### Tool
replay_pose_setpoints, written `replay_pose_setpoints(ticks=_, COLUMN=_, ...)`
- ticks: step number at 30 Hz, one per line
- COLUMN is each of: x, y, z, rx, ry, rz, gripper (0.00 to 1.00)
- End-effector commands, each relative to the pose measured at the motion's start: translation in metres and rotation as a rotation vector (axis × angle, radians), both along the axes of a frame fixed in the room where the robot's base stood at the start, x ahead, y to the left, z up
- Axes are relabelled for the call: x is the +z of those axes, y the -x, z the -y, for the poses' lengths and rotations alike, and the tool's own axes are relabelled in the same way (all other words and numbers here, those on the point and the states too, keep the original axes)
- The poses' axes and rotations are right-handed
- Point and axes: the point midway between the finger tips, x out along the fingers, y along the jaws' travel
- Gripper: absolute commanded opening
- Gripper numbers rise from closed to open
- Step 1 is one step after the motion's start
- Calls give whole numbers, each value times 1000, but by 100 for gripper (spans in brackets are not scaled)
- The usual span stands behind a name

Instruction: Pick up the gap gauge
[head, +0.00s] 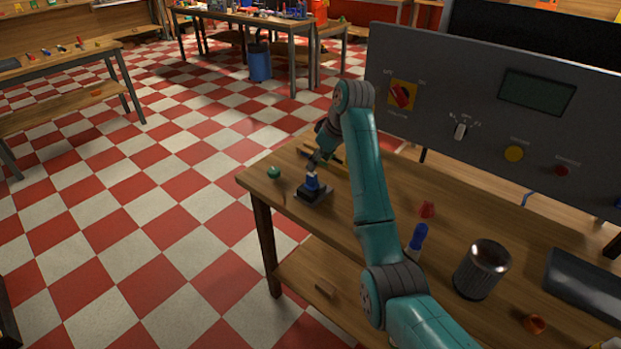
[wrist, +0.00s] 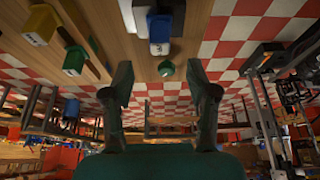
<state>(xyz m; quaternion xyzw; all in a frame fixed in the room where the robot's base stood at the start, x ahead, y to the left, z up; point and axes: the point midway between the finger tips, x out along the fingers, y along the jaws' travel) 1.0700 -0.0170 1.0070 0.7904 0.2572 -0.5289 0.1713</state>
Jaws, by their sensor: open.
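A small blue piece (head: 312,183) stands in a dark square block (head: 314,194) near the table's left corner. I take it for the gap gauge, but its shape is too small to be sure. In the head view my gripper is small and dark, close to the blue piece; contact cannot be told.
A green ball (head: 273,172) lies left of the block; in the wrist view it (wrist: 166,69) appears between the fingertips' directions.

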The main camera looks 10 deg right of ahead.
Motion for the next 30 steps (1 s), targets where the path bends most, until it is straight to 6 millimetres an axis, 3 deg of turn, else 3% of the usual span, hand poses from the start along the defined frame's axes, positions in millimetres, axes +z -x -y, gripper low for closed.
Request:
replay_pose_setpoints(ticks=21, x=-70, y=-23, z=-16, rx=0, ry=1, rz=1, gripper=58)
replay_pose_setpoints(ticks=30, x=-73, y=-24, z=-17, rx=0, ry=0, rz=1, gripper=56)
